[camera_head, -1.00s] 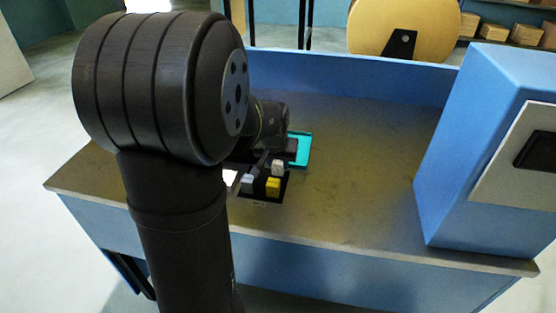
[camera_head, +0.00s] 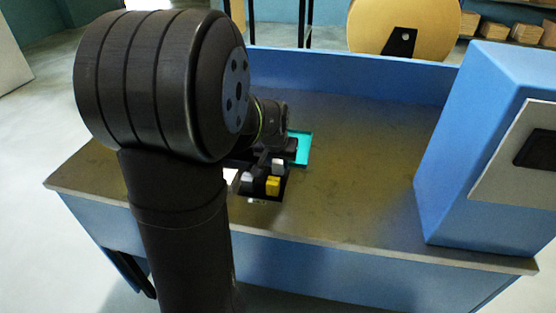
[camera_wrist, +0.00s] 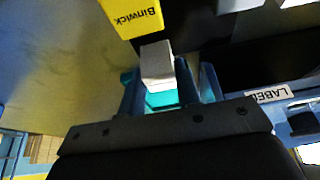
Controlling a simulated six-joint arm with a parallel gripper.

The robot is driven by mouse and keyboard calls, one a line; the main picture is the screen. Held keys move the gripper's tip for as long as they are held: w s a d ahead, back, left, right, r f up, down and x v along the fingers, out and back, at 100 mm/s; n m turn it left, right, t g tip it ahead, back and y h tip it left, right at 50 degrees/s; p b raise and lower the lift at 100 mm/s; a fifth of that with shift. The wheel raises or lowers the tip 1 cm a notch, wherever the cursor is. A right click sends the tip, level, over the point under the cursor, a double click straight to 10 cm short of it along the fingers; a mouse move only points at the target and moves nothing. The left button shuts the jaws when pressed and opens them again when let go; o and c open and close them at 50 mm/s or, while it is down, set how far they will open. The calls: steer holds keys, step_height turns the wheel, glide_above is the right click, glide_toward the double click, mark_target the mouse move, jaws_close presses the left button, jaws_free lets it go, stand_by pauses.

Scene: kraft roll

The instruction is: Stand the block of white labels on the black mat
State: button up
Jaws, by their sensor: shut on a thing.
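A white block (camera_head: 278,166), which I take as the block of white labels, stands at the back of the black mat (camera_head: 262,194). In the wrist view the white block (camera_wrist: 157,62) sits between the fingers of my gripper (camera_wrist: 158,82), which is shut on it. In the head view my gripper (camera_head: 276,157) is mostly hidden by my arm. A yellow block (camera_head: 273,185) stands at the front of the mat. It shows "Binwick" in the wrist view (camera_wrist: 130,15), close to the white block. Whether the white block touches the mat is unclear.
A pale block (camera_head: 247,177) stands on the mat's left side. A teal tray (camera_head: 304,150) lies just behind the mat. A white item (camera_head: 231,176) at the left is partly covered by my arm. The table (camera_head: 360,180) is clear to the right, up to a blue cabinet (camera_head: 470,150).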

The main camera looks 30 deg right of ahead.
steer(key=shift+f, duration=0.6)
stand_by(0.8)
steer(key=o, duration=1.1)
steer(key=shift+c, duration=0.2)
steer(key=v, duration=1.7)
steer(key=shift+r, duration=0.2)
steer(key=shift+f, duration=0.15)
steer(key=x, duration=1.7)
steer(key=shift+f, duration=0.1)
